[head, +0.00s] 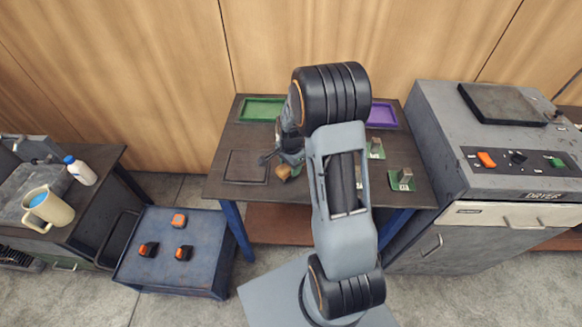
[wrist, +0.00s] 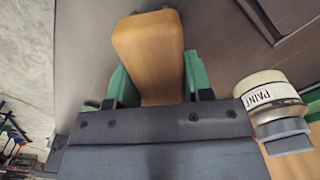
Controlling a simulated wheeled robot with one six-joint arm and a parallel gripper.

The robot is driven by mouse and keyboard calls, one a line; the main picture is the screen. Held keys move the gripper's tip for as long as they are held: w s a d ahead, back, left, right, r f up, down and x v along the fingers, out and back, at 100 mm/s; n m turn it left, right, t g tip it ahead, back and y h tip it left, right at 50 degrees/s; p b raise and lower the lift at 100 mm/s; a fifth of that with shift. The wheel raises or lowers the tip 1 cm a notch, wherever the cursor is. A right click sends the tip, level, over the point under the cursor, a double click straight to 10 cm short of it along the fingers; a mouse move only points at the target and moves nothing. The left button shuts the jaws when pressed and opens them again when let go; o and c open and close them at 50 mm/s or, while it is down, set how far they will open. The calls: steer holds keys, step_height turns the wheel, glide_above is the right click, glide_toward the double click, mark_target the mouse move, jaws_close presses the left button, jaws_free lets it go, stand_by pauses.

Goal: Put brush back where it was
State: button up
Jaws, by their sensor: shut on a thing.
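My gripper (wrist: 152,88) is shut on a wooden, block-shaped piece, which I take to be the brush (wrist: 148,50), in the wrist view. The wood sits between the two green finger pads, and its far end points away from the camera. No bristles show. In the head view my gripper (head: 289,158) is over the dark table, left of my arm, and a small tan piece shows at its lower end. I cannot tell whether the brush touches the table. A dark square outlined area (head: 246,167) lies left of the gripper.
A can labelled PAINT (wrist: 268,92) stands close to the gripper's right side. The dark table also bears a green tray (head: 262,109), a purple tray (head: 383,115) and metal blocks on green plates (head: 402,181). A dryer unit (head: 500,150) stands right; a blue cart (head: 175,250) stands left.

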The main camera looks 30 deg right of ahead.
steer(key=shift+f, duration=0.6)
steer(key=shift+f, duration=0.1)
steer(key=shift+f, duration=0.15)
steer(key=o, duration=0.9)
